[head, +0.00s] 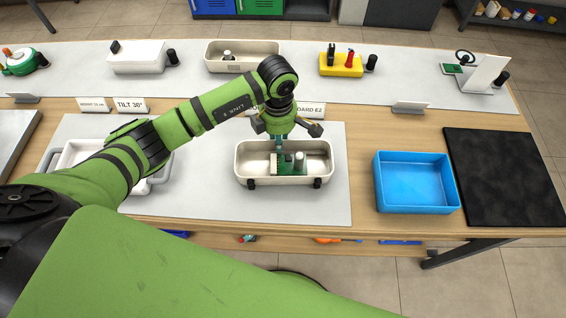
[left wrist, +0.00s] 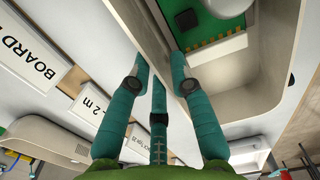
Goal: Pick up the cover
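A white shell with a raised rim and a loop at its side, which looks like the cover (head: 68,155), lies on the left of the grey mat, partly hidden behind my left arm. A cream open housing (head: 243,172) stands at the mat's middle with a green board (head: 289,167) inside. My left gripper (head: 280,138) is over the housing's back side, pointing down. In the left wrist view its teal fingers (left wrist: 160,62) are apart, close to the housing wall (left wrist: 205,70); whether they touch it is unclear. My right gripper is not in view.
A blue tray (head: 416,209) and a black mat (head: 500,215) lie to the right. Behind stand a white box (head: 140,66), another cream housing (head: 214,66), a yellow tool block (head: 341,70) and a white tilted monitor (head: 485,74). Small label cards (head: 131,104) line the middle.

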